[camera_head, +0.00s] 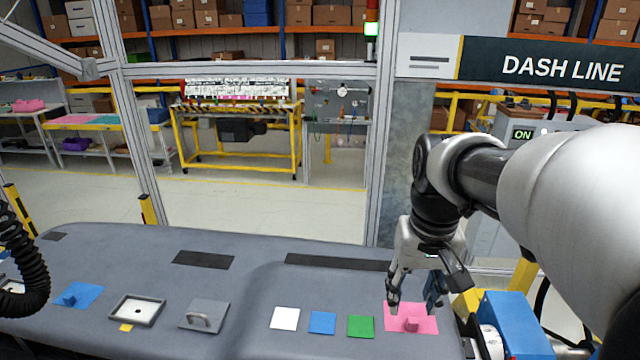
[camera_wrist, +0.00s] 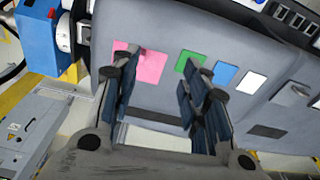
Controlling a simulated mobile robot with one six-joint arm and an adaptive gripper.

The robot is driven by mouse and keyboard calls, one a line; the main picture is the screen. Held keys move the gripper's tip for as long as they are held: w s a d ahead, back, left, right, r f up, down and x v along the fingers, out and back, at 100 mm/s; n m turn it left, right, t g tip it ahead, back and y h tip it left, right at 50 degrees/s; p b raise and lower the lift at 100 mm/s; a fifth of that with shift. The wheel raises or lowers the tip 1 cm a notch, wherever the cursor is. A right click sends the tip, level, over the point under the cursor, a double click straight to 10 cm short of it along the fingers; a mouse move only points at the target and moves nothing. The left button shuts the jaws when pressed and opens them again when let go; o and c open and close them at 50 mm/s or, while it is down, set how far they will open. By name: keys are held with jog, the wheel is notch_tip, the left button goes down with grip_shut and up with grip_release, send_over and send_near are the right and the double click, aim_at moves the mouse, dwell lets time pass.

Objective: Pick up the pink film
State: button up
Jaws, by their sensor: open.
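The pink film (camera_head: 425,326) lies flat on the grey dashboard (camera_head: 250,270) near its right end, with a small raised pink tab standing on it. It also shows in the wrist view (camera_wrist: 152,68), partly hidden behind one finger. My gripper (camera_head: 418,305) is open and empty, fingers pointing down, above the film's far edge in the head view. In the wrist view my gripper (camera_wrist: 165,90) has its fingers wide apart, with the film beyond the left finger. I cannot tell the exact height above the film.
Green (camera_head: 361,326), blue (camera_head: 322,322) and white (camera_head: 285,318) squares lie in a row left of the film. Further left are a grey handled panel (camera_head: 204,316), a framed tray (camera_head: 137,310) and a blue film (camera_head: 78,294). A blue machine (camera_head: 512,322) stands close on the right.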

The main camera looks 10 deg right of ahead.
jog(key=w+d+r+g+p, duration=0.1)
jog(key=w+d+r+p, duration=0.3)
jog(key=r+p, duration=0.1)
send_over(413, 319)
jog(key=shift+m, duration=0.4)
jog(key=f, duration=1.1)
jog(key=shift+s+a+f, duration=0.2)
jog(key=shift+a+f, duration=0.05)
jog(key=shift+f, duration=0.05)
jog(key=shift+w+d+f, duration=0.1)
jog(key=shift+d+f, duration=0.05)
jog(key=shift+f, duration=1.4)
jog(key=shift+w+d+f, duration=0.1)
jog(key=shift+f, duration=1.4)
jog(key=shift+c, duration=0.6)
jog(key=c, duration=0.7)
